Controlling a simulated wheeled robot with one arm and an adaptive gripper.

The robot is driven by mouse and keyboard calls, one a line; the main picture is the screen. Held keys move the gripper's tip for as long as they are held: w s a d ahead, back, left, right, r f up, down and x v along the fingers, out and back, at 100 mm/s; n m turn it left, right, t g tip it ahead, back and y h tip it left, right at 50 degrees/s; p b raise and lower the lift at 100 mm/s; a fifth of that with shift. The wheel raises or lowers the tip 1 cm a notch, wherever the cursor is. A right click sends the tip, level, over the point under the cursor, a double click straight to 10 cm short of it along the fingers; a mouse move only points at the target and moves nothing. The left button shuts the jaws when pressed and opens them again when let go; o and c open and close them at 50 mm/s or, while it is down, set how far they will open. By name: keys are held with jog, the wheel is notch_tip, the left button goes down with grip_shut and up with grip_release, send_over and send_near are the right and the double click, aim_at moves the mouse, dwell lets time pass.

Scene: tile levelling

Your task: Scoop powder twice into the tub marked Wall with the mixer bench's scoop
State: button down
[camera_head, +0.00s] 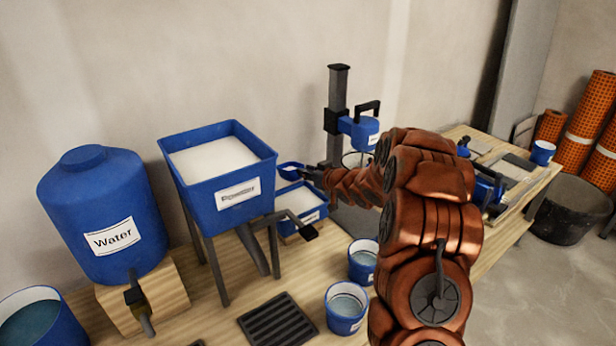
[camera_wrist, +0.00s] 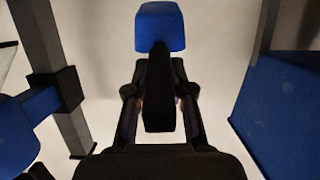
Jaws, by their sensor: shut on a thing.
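My gripper (camera_head: 314,176) is shut on the black handle of a blue scoop (camera_head: 290,169). In the wrist view the blue scoop (camera_wrist: 160,28) sticks out ahead of the fingers. The scoop is above the far side of a blue tray of white powder (camera_head: 300,199); I cannot tell whether it holds powder. The blue hopper marked Powder (camera_head: 217,200) stands on legs just left of the tray. Two blue tubs, a nearer one (camera_head: 346,323) and a farther one (camera_head: 362,272), stand in front; I cannot read their labels, so which is Wall is unclear.
A blue Water tank (camera_head: 102,205) on a wooden block stands at left, with a tub (camera_head: 40,320) beside it. A mixer stand (camera_head: 338,100) rises behind my arm. A black grate (camera_head: 278,322) lies on the bench front. The hopper's lever (camera_head: 308,231) juts out near the tray.

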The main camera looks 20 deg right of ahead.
jog(key=shift+r+t+b, duration=0.3)
jog(key=shift+t+b, duration=0.9)
jog(key=shift+b, duration=1.8)
jog(key=shift+r+y, duration=0.15)
jog(key=shift+y, duration=0.15)
